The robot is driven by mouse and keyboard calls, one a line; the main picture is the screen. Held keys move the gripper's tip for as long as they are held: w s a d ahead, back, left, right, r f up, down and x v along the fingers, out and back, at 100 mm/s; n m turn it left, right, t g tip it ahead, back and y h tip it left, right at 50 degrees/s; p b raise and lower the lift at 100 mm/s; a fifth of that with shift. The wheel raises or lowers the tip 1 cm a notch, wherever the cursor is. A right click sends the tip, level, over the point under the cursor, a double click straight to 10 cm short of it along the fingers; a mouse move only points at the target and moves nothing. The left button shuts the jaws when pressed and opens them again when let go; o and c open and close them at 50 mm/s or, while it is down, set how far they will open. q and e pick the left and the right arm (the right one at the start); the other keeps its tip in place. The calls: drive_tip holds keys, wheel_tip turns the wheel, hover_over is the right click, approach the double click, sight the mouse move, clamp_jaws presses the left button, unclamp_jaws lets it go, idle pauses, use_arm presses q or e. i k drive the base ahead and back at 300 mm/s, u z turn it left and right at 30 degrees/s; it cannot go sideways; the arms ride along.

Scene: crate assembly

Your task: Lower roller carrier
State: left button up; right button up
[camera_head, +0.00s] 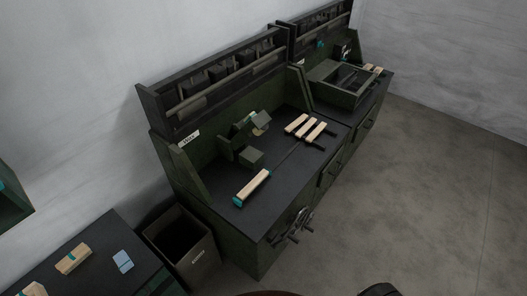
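A dark green fixture (240,148) stands on the black top of the nearer workbench (222,205). It has an angled upper part with a pale piece near it and a block at its foot. It may hold the roller carrier, but I cannot make out a roller or how high a carrier sits. A pale wooden slat (252,185) with teal ends lies in front of the fixture, near the bench's front left. Neither of my grippers can be made out in the head view.
Several pale slats (309,128) lie right of the fixture. Dark handle-like hardware (292,226) sticks out from the bench front. A green open crate (345,88) sits on the farther bench. A bin (183,243) stands left. The floor (410,190) at right is clear.

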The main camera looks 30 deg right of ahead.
sight(256, 126)
drive_tip(key=z, duration=0.05)
drive_tip(key=k, duration=0.55)
drive_tip(key=z, duration=0.7)
drive_tip(key=i, duration=1.1)
drive_tip(key=u, duration=0.2)
